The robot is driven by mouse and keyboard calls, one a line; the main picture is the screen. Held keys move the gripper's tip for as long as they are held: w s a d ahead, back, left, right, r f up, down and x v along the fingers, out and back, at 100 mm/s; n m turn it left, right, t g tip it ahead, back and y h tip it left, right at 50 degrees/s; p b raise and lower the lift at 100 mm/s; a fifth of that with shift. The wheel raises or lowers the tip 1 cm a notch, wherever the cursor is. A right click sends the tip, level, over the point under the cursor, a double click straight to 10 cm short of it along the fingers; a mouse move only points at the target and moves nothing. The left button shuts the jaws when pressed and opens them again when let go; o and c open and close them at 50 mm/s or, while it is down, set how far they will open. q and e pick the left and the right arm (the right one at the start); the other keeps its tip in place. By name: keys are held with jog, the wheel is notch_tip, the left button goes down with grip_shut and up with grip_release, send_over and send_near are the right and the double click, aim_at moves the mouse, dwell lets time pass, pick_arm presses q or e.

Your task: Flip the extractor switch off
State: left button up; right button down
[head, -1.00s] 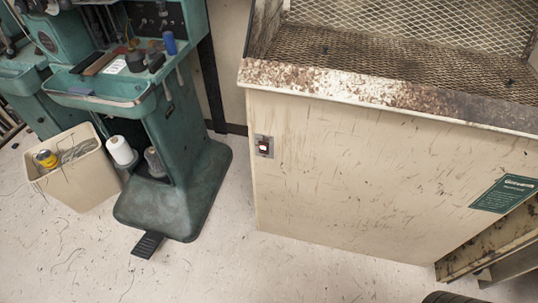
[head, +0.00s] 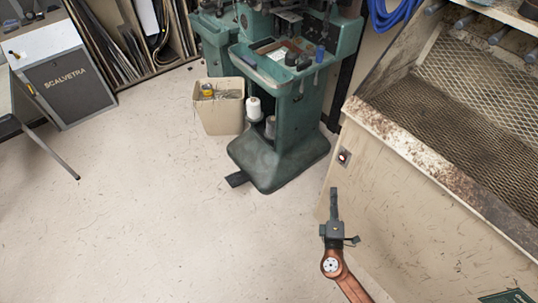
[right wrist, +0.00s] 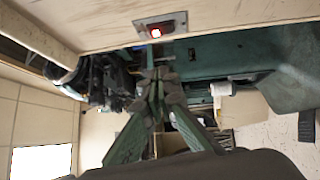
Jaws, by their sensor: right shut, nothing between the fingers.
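The extractor switch (head: 343,156) is a small dark red rocker on a grey plate, set in the cream front panel of the extractor bench (head: 412,217). The rocker shows a bright white patch. In the right wrist view the switch (right wrist: 157,31) is at the top, just beyond the fingertips. My right gripper (head: 334,191) is shut and empty, just below the switch in the head view. It also shows in the right wrist view (right wrist: 156,76), its fingers closed together. I cannot tell whether the fingertips touch the panel. My left gripper is not in view.
A green stitching machine (head: 285,135) stands left of the bench, with a foot pedal (head: 237,179). A beige bin (head: 218,113) is beside it. A grey cabinet (head: 73,90) stands at far left. The floor (head: 140,220) at lower left is clear.

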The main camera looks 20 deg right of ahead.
jog(key=shift+f, duration=0.1)
jog(key=shift+w, duration=0.1)
jog(key=b, duration=0.1)
send_near(340, 156)
jog(key=w+a, duration=0.2)
jog(key=w, duration=0.2)
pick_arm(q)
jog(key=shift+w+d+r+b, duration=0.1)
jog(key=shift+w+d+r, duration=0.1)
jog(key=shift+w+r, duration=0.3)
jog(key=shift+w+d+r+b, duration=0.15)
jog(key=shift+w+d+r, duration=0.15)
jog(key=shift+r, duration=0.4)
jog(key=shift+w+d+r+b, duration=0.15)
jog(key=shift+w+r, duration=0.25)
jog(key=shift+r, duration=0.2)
pick_arm(e)
jog(key=shift+w+d+r, duration=0.1)
jog(key=shift+w+d, duration=0.1)
jog(key=shift+d, duration=0.5)
jog(key=shift+w+d+r, duration=0.1)
jog(key=shift+w+d, duration=0.15)
jog(key=shift+d, duration=0.45)
jog(key=shift+w+d+r, duration=0.1)
jog(key=shift+w+d, duration=0.1)
jog(key=shift+d, duration=0.5)
